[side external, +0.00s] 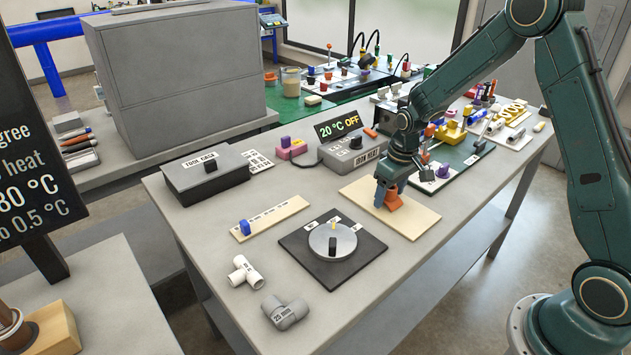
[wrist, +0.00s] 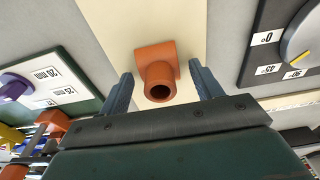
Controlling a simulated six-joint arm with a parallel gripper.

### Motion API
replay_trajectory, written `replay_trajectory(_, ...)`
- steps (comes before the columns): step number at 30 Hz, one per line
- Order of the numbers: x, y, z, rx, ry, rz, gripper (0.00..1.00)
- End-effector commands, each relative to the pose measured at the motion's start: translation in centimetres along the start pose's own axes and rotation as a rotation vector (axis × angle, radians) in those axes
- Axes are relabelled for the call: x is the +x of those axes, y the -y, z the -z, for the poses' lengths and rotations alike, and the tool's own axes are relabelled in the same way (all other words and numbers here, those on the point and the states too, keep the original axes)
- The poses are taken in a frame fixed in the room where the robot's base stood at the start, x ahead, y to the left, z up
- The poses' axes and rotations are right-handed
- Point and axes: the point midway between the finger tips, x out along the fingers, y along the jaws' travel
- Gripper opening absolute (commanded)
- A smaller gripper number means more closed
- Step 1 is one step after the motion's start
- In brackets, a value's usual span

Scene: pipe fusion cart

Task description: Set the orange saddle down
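The orange saddle (side external: 393,201) is a flat curved base with a short hollow pipe stub. It rests on the cream board (side external: 422,219) near the right side of the table. My gripper (side external: 389,188) is right over it, pointing down, with its blue-grey fingers on either side. In the wrist view the saddle (wrist: 157,72) lies between the two fingertips (wrist: 160,75), its stub opening facing the camera. A gap shows between each finger and the saddle, so the gripper looks open. Part of the saddle is hidden by the fingers in the side view.
A round turntable on a black plate (side external: 290,240) stands left of the cream board. The iron heat box (side external: 353,150) is behind, and a green board with a purple part (side external: 443,171) is to the right. White and grey pipe fittings (side external: 285,312) lie in front.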

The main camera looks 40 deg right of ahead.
Motion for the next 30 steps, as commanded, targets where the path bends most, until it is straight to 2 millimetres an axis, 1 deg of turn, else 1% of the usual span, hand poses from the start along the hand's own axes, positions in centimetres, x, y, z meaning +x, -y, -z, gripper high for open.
replay_trajectory(10, -0.2, 0.0, 0.0, 0.000, -0.001, 0.000, 0.64)
replay_trajectory(16, -1.3, 0.0, 0.1, 0.000, -0.003, -0.001, 0.64)
replay_trajectory(20, -2.7, 0.0, 0.1, 0.000, -0.004, -0.001, 0.64)
replay_trajectory(23, -4.0, 0.0, 0.1, 0.000, -0.005, -0.001, 0.64)
replay_trajectory(30, -7.9, 0.0, 0.1, 0.001, -0.005, -0.001, 0.64)
